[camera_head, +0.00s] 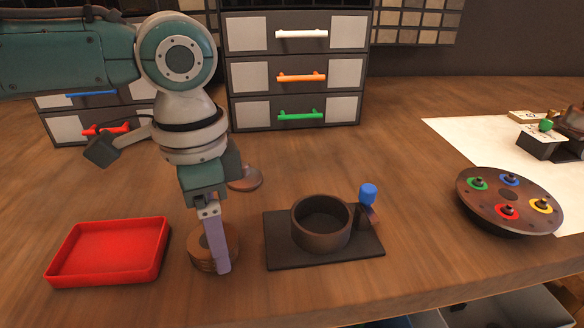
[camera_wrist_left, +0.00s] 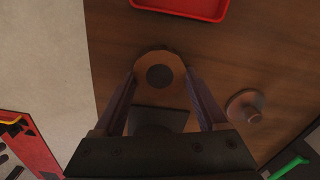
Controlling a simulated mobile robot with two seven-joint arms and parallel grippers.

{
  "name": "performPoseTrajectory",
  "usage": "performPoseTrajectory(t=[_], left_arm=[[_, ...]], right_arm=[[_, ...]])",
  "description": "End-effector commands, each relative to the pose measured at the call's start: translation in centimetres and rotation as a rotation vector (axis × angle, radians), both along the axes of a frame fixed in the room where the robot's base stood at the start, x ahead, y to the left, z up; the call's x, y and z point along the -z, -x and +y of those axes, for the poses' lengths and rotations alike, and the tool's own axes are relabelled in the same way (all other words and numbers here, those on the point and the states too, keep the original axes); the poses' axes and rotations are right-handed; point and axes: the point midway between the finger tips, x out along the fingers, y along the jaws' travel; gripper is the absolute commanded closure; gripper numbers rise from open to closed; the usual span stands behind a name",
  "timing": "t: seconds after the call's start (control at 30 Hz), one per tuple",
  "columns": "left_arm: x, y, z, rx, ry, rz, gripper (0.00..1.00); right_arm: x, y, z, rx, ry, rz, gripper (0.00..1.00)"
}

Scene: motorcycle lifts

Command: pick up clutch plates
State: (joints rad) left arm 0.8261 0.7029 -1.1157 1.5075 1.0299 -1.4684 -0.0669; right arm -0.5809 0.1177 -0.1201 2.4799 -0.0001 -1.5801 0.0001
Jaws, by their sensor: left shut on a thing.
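The clutch plates, a short stack of brown rings (camera_head: 200,252), stand on the wooden table between the red tray and the clutch basket. In the left wrist view the ring stack (camera_wrist_left: 160,55) shows from above with its round centre hole, between the two fingers. My left gripper (camera_head: 221,266) points down at the stack, and its purple finger covers part of it. The fingers (camera_wrist_left: 160,84) are shut on the stack's sides. The stack appears to be at table level; I cannot tell whether it is lifted. My right gripper is not in view.
A red tray (camera_head: 110,249) lies left. A dark cup-like basket (camera_head: 320,236) on a black plate (camera_head: 372,249) stands right, with a blue-topped tool (camera_head: 368,194) beside it. A brown knobbed disc (camera_head: 247,180) sits behind my gripper. A round plate with coloured fittings (camera_head: 509,200) is far right. Drawers (camera_head: 297,66) stand behind.

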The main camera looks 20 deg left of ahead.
Motion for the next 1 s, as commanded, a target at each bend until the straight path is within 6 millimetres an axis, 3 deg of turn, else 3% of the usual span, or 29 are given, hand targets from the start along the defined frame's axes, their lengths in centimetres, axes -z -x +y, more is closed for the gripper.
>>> performPoseTrajectory(t=[0.1, 0.37, 0.57, 0.77, 1.0], left_arm=[[0.0, 0.0, 0.0, 0.0, 0.0, 0.0, 1.0], [-0.1, -0.1, 0.0, 0.0, 0.001, -0.002, 1.0], [-1.5, -0.1, 0.0, 0.0, 0.002, -0.004, 1.0], [-5.6, -0.2, 0.0, 0.001, 0.002, -0.008, 1.0], [-13.0, -0.2, 0.0, 0.001, 0.001, -0.009, 1.0]], right_arm=[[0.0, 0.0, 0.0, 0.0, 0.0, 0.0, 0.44], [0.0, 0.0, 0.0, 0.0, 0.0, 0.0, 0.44], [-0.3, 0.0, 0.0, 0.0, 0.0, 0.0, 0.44], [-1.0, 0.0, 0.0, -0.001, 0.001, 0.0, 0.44], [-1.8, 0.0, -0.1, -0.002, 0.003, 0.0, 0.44]])
